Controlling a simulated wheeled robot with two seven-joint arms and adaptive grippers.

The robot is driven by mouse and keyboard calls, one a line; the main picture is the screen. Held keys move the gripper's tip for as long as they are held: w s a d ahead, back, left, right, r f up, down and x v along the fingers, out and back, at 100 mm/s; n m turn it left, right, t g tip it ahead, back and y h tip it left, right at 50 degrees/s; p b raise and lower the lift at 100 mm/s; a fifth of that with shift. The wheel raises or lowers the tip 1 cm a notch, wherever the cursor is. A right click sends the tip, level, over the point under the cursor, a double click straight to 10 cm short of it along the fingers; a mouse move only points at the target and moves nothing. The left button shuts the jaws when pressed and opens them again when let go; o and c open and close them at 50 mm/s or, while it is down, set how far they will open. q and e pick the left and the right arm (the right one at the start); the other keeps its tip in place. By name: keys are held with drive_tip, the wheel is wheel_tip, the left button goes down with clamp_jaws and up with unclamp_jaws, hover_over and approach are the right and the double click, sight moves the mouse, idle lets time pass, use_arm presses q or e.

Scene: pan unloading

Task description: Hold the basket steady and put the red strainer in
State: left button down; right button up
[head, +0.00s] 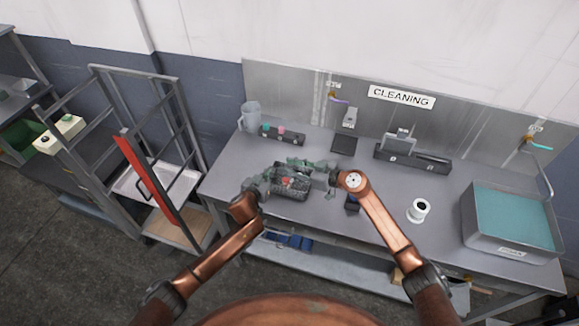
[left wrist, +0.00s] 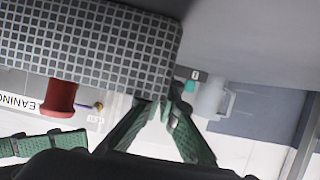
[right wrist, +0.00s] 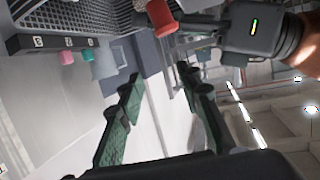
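The dark mesh basket (head: 294,196) stands on the workbench. The red strainer (head: 288,182) is at the basket; in the left wrist view the strainer (left wrist: 58,98) sticks out past the rim of the gridded basket (left wrist: 90,45). My left gripper (head: 268,182) is at the basket's left end; its fingertips (left wrist: 167,103) close together at the basket's edge. My right gripper (head: 305,166) is over the basket's far side, with fingers (right wrist: 155,85) spread and nothing between them. The strainer (right wrist: 160,16) lies beyond those fingertips, apart from them. Its lower part is hidden.
A grey jug (head: 250,115) and a holder with small cups (head: 283,137) stand behind the basket. A dark rack (head: 412,158) is at the back. A white spool (head: 419,210) and a teal-filled tub (head: 515,220) are on the right. Bench between spool and tub is clear.

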drive_tip(key=shift+o, duration=0.2)
drive_tip(key=v, duration=1.2)
use_arm(q)
drive_tip(key=c, duration=2.6)
unclamp_jaws()
drive_tip(key=o, duration=0.5)
drive_tip(key=v, duration=1.2)
drive_tip(key=shift+d, duration=0.1)
drive_tip(key=shift+s+f, duration=0.1)
use_arm(e)
drive_tip(key=shift+f, duration=0.15)
